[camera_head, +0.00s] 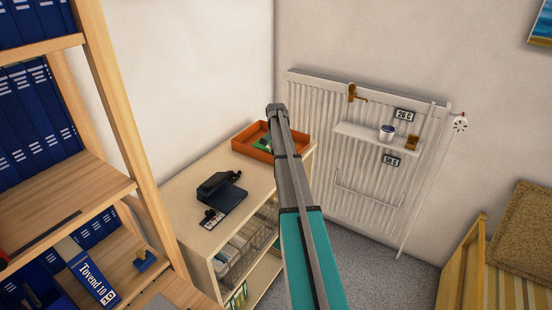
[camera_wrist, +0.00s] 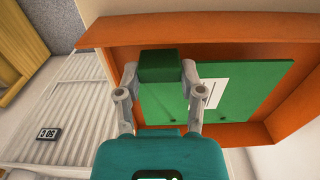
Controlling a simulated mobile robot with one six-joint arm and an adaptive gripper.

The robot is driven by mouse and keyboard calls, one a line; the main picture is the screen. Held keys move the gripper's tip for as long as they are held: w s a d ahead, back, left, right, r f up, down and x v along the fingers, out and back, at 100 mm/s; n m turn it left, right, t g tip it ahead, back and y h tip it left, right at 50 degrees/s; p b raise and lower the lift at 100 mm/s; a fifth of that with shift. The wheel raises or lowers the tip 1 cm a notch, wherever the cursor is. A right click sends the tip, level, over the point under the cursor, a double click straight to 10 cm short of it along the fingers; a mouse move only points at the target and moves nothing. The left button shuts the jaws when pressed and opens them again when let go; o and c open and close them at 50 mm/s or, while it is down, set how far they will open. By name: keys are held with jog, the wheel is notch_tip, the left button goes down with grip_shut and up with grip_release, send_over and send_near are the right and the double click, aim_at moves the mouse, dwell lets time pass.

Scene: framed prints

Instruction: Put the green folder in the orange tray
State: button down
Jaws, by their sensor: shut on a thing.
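The orange tray (camera_head: 240,144) sits at the far end of a low shelf unit in the head view. It fills the upper right of the wrist view (camera_wrist: 205,28). The green folder (camera_wrist: 255,85), with a white label, lies flat-looking inside the tray walls; a bit of green (camera_head: 261,142) shows beside my arm in the head view. My gripper (camera_wrist: 162,72) is over the tray's left side, its fingers shut around a dark green block-like part of the folder. The grip point is hidden by my arm in the head view. I cannot tell whether the folder rests on the tray floor.
A black device (camera_head: 222,190) stands on the low unit (camera_head: 188,205) in front of the tray. A white radiator (camera_head: 318,150) with a small shelf and cup (camera_head: 386,132) is to the right. A wooden bookcase (camera_head: 125,130) with blue binders rises at left.

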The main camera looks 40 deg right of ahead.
jog(key=shift+f+b, duration=1.35)
jog(key=shift+f, duration=0.3)
jog(key=shift+f, duration=0.1)
jog(key=shift+c, duration=1.1)
grip_release()
jog(key=shift+r, duration=0.25)
notch_tip(320, 180, up, 12)
jog(key=p, duration=1.2)
jog(key=shift+f, duration=0.1)
